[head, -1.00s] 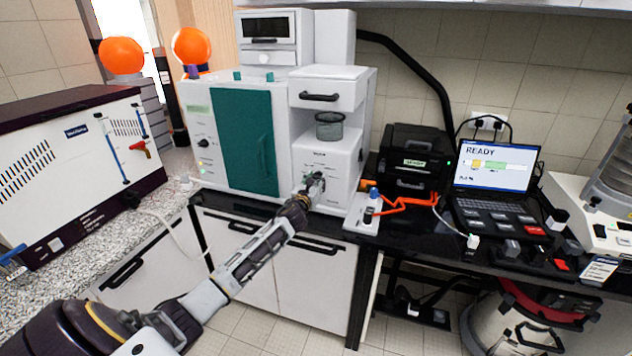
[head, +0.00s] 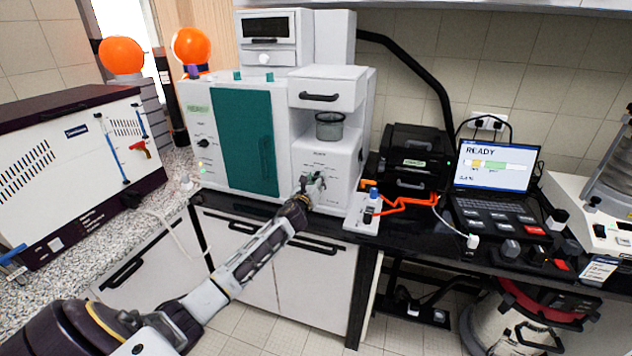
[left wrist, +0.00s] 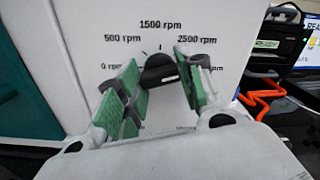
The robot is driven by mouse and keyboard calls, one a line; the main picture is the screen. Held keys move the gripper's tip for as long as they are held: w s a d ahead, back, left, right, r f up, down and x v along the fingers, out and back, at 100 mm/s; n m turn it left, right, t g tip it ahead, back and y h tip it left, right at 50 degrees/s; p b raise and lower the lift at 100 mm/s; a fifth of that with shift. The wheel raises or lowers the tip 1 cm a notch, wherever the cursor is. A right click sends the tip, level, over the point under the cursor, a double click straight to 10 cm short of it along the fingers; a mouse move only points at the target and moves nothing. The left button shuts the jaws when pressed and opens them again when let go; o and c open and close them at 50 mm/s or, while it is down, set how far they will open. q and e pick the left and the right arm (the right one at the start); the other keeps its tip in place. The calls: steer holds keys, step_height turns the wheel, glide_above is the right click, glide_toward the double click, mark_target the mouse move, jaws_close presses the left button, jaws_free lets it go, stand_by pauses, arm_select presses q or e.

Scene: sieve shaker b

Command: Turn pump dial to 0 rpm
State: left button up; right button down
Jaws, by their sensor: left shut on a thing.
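The pump dial (left wrist: 158,68) is a black knob on a white panel in the left wrist view. Printed labels arc around it: 0 rpm at lower left, 500 rpm, 1500 rpm at the top and 2500 rpm at upper right. Where its pointer stands is not clear. My left gripper (left wrist: 163,84) is shut on the knob, with a green-padded finger on either side. In the head view my left gripper (head: 313,187) is at the lower front panel of the white and teal machine (head: 216,130) and hides the dial. My right gripper is not in view.
A grey mesh cup (head: 329,127) sits in the machine's recess above the gripper. A small white box with a blue knob (head: 361,213) and orange cable stand right of it. Further right are a black printer (head: 413,146) and a laptop (head: 497,165) reading READY.

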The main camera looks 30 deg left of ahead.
arm_select(q)
steer(key=shift+f+n+p, duration=0.1)
steer(key=shift+n+p, duration=1.7)
steer(key=shift+n, duration=14.5)
steer(key=o, duration=1)
